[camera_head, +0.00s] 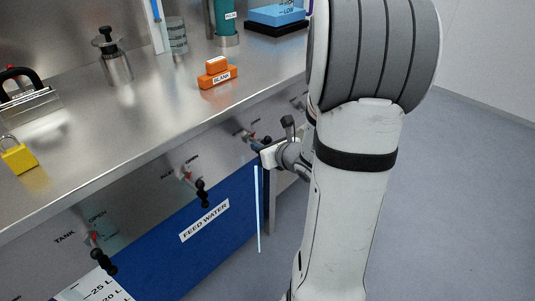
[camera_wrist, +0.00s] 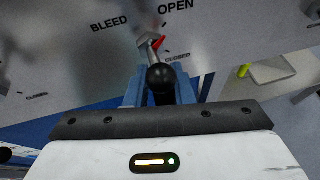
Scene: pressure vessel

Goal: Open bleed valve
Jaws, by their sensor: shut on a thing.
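The bleed valve (camera_wrist: 160,77) has a lever with a black ball knob and a red pointer at its pivot, on the grey panel below "BLEED" and "OPEN" lettering. A "CLOSED" mark is just right of the lever. The lever reaches from the pivot toward the wrist camera. My gripper (camera_wrist: 160,94) has its blue fingers on both sides of the lever and is shut on it. In the head view the valve (camera_head: 252,138) is small at the right end of the panel, partly hidden by my gripper.
The feed water valve (camera_head: 196,183) and tank valve (camera_head: 98,252) stick out of the same panel to the left. Above is a steel bench top (camera_head: 140,110) with an orange "BLANK" block (camera_head: 217,76) and a yellow padlock (camera_head: 19,157). Open grey floor (camera_head: 450,190) lies to the right.

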